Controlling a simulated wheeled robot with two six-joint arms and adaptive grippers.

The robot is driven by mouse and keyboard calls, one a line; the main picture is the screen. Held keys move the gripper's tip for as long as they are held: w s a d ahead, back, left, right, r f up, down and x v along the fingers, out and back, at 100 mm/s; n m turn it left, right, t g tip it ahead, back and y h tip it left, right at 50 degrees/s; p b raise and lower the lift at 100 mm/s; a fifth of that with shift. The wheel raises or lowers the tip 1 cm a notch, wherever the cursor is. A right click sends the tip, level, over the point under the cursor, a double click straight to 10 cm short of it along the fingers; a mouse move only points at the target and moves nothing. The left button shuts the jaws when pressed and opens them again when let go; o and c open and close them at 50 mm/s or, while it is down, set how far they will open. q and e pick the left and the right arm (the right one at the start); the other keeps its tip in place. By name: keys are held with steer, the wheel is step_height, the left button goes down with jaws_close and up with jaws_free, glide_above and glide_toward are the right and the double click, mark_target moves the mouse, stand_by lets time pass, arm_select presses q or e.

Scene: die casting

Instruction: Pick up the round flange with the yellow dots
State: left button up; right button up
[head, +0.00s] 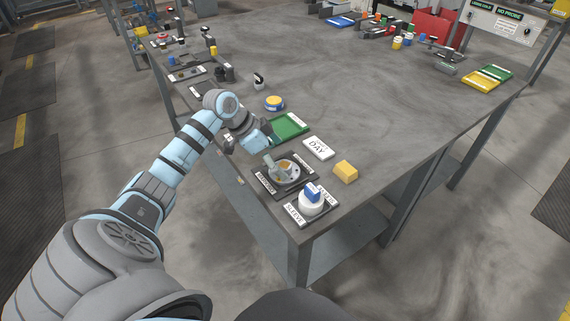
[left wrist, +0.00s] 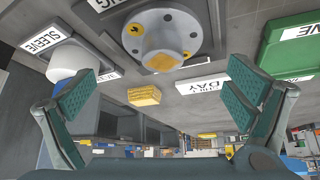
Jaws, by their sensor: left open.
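The round flange with the yellow dots (head: 289,176) is grey with a raised hub. It lies on a dark labelled mat (head: 263,183) near the table's front corner. In the left wrist view the flange (left wrist: 186,30) shows at the top, with yellow spots on its rim and a yellow hub end. My left gripper (head: 247,145) is up and left of the flange in the head view, apart from it. In the left wrist view its two green-padded fingers (left wrist: 163,90) are wide apart with nothing between them. My right gripper is not in view.
A white sleeve piece (head: 312,206) with a blue top stands beside the flange. A yellow block (head: 346,171), a white DAY sign (head: 319,148) and a green tray (head: 291,128) are close by. The middle of the table (head: 360,95) is clear.

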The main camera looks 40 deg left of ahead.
mark_target(283, 165)
arm_select(q)
steer(key=b+x, duration=0.1)
steer(key=x, duration=0.3)
steer(key=shift+a+f, duration=0.1)
steer(key=shift+a, duration=0.1)
steer(key=shift+s, duration=0.1)
steer(key=c, duration=1.6)
steer(key=shift+f, duration=0.1)
jaws_close()
